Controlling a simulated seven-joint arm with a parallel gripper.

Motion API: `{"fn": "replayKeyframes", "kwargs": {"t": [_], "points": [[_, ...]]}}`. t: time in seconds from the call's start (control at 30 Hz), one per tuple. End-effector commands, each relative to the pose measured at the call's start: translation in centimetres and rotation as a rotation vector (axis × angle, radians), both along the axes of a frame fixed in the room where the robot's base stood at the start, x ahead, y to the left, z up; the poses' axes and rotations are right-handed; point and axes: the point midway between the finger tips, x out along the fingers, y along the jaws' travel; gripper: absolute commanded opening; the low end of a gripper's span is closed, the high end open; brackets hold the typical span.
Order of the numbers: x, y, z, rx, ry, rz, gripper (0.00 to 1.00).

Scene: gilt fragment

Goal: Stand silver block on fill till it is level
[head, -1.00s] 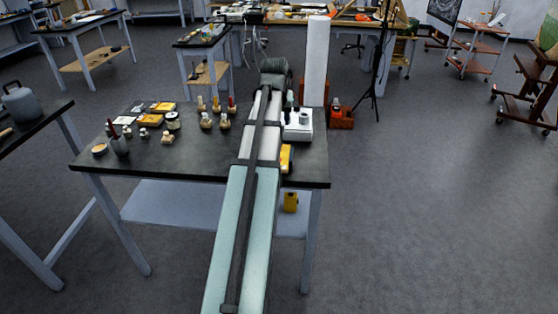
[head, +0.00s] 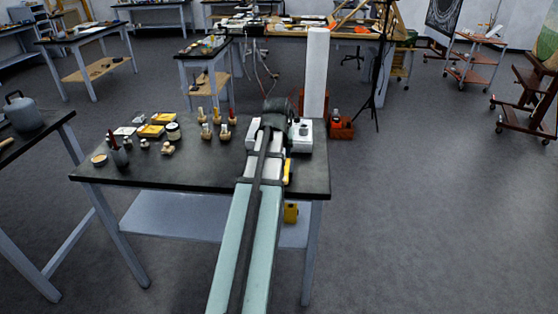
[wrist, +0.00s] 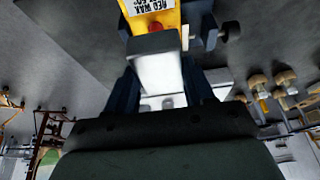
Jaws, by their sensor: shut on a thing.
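In the wrist view, a pale silver block (wrist: 160,74) with a grey end face sits between the two dark fingers of my gripper (wrist: 163,88). My gripper is shut on it. In the head view, my own arm and wrist cover the gripper and the block, over the right part of the dark-topped table (head: 215,172). I cannot make out the fill in either view.
A yellow thing labelled "RED WAX" (wrist: 155,18) appears beyond the block in the wrist view. A white box (head: 302,137) stands at the table's right edge. Brushes (head: 217,130), jars and a dark bottle (head: 118,153) occupy the left and back.

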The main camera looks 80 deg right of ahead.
Motion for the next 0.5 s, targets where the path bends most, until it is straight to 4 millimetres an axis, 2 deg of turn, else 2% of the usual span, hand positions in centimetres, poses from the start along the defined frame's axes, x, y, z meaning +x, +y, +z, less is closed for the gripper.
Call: {"fn": "replayKeyframes", "kwargs": {"t": [0.3, 0.5], "points": [[0.0, 0.1, -3.0, 0.000, 0.000, 0.000, 0.11], [0.0, 0.0, -3.6, -0.001, 0.000, 0.000, 0.11]]}}
